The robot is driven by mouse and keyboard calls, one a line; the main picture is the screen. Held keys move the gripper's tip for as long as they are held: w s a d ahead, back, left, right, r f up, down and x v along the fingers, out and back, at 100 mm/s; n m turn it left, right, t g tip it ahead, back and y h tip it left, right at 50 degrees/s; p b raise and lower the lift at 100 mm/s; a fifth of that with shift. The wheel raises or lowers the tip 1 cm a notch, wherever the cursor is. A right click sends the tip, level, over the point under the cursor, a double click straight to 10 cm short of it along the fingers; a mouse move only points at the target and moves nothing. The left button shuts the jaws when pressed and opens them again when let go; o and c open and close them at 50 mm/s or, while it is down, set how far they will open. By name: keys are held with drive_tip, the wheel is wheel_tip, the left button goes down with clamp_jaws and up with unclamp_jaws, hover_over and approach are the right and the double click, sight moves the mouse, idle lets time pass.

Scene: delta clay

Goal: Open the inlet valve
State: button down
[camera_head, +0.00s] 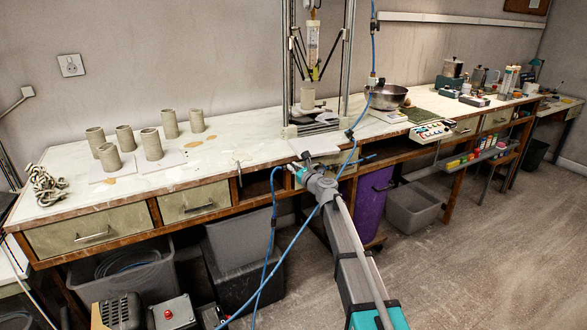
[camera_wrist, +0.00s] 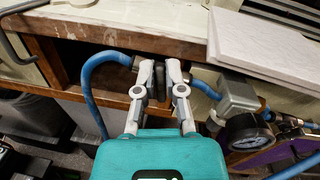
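My gripper (camera_wrist: 160,70) is at the front edge of the long workbench. Its two fingers stand close together with a narrow gap, and a dark part shows in that gap. The inlet valve sits in the blue air line at this spot, but the fingers hide most of it. A blue hose (camera_wrist: 88,85) comes in from the left and another blue hose piece (camera_wrist: 205,90) leaves on the right. I cannot tell whether the fingers press on the valve handle. In the head view my gripper (camera_head: 298,172) is small beside the bench edge.
A grey box (camera_wrist: 238,93) and a round pressure gauge (camera_wrist: 247,132) are close on the right of my gripper. A white slab (camera_wrist: 265,45) lies on the bench above. A purple bin (camera_head: 372,200) and grey bin (camera_head: 412,210) stand below. The floor at right is clear.

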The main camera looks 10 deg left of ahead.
drive_tip(key=shift+n, duration=0.6)
drive_tip(key=shift+s+a+f+n+g+y+p, duration=0.1)
drive_tip(key=shift+n+g+p, duration=0.5)
drive_tip(key=shift+n, duration=1.75)
drive_tip(key=shift+s+a+f+n+g+y+p, duration=0.15)
drive_tip(key=shift+n+g+p, duration=0.45)
drive_tip(key=shift+n, duration=1.8)
drive_tip(key=shift+s+d+f+n+g+y+p, duration=0.1)
drive_tip(key=shift+n+g+p, duration=0.2)
drive_tip(key=shift+n+g, duration=1.35)
drive_tip(key=shift+n+t, duration=0.75)
drive_tip(key=shift+n, duration=0.05)
drive_tip(key=c, duration=0.7)
unclamp_jaws()
drive_tip(key=shift+w+m, duration=0.1)
drive_tip(key=shift+m, duration=0.2)
